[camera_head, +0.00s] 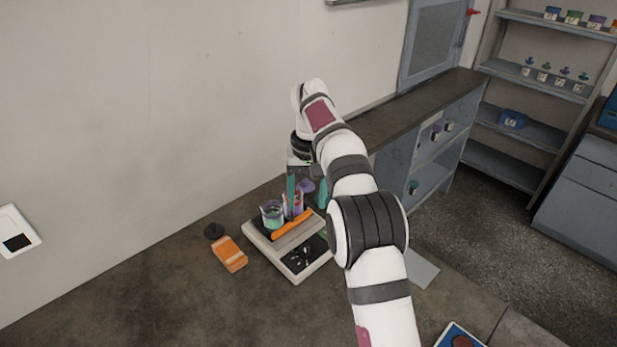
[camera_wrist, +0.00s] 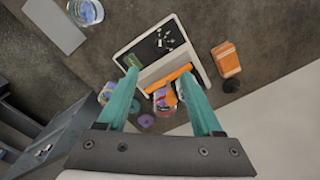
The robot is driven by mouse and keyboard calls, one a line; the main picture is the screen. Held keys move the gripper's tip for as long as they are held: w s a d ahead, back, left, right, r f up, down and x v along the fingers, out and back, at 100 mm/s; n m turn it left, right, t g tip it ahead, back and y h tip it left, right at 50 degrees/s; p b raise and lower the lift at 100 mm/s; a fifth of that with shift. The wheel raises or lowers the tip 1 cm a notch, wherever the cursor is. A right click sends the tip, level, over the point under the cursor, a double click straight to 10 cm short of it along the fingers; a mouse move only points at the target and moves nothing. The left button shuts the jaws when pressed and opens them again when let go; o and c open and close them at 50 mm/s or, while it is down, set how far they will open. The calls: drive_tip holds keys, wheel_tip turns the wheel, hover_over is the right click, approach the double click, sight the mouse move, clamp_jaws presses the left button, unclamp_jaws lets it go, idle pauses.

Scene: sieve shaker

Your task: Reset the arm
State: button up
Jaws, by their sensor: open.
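My gripper (camera_wrist: 165,93) has two teal fingers spread apart with nothing held between them. In the head view my gripper (camera_head: 306,188) points down over the back of the sieve shaker (camera_head: 265,243). The shaker is a pale box with a black panel, and it also shows in the wrist view (camera_wrist: 133,48). An orange bar (camera_head: 293,232) lies across it. Behind the bar stand clear jars, one (camera_head: 272,214) with green and purple contents. In the wrist view the jars (camera_wrist: 160,98) show between the fingers, partly hidden by the right one.
An orange box (camera_head: 229,254) and a small black round thing (camera_head: 213,231) lie left of the shaker. A grey slab (camera_wrist: 55,24) and a glass jar (camera_wrist: 86,12) are on its other side. The wall is close behind. The counter's front left is clear.

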drive_tip(key=s+d+r+m, duration=0.2)
drive_tip(key=s+d+r, duration=0.15)
drive_tip(key=s, duration=0.55)
drive_tip(key=s+d+r+m, duration=0.1)
drive_tip(key=s+d+r, duration=0.3)
drive_tip(key=s, duration=0.5)
drive_tip(key=s+f+m, duration=0.2)
drive_tip(key=s+f, duration=0.1)
drive_tip(key=s, duration=0.7)
drive_tip(key=s+d+f+m+y, duration=0.1)
drive_tip(key=s+f+m, duration=0.1)
drive_tip(key=s, duration=0.9)
drive_tip(key=shift+d+f, duration=0.25)
drive_tip(key=shift+f, duration=0.55)
